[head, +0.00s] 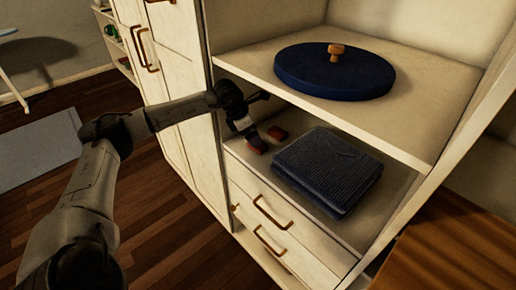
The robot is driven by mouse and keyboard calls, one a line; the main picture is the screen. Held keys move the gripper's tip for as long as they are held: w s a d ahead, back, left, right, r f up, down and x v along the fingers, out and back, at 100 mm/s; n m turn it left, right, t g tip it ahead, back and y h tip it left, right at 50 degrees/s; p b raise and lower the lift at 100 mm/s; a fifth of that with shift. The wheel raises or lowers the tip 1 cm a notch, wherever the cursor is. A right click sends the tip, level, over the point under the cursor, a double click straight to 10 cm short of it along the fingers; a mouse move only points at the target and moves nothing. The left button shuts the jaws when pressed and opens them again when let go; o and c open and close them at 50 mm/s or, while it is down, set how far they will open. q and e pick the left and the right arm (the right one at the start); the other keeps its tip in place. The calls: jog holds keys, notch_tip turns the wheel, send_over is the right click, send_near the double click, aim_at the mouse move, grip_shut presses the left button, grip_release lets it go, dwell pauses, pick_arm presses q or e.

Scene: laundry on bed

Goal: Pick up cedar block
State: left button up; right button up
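A small reddish-brown block (277,133), which looks like the cedar block, lies on the lower shelf, left of a folded dark blue cloth. A second reddish-brown piece (256,146) shows close by, at the end of my gripper's lower finger. I cannot tell whether they touch. My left gripper (260,116) reaches in at the left side of the lower shelf. Its dark fingers look spread, one toward the upper shelf edge and one downward, with nothing visible between them. My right gripper is out of view.
The folded cloth (328,169) fills much of the lower shelf. The upper shelf (432,120) overhangs it and holds a round blue item (330,72) with a wooden knob-like piece (335,52). Drawers (262,205) with brass handles are below. A cabinet side panel stands at left.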

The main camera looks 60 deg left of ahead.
aim_at(262, 149)
pick_arm(q)
jog(key=x, duration=0.1)
jog(key=b+x, duration=0.1)
jog(key=x, duration=0.2)
jog(key=shift+w+d+f, duration=0.1)
jog(key=shift+d, duration=0.15)
jog(key=shift+w+f+b, duration=0.2)
jog(key=shift+f+b, duration=0.1)
jog(key=shift+f, duration=0.1)
jog(key=c, duration=0.7)
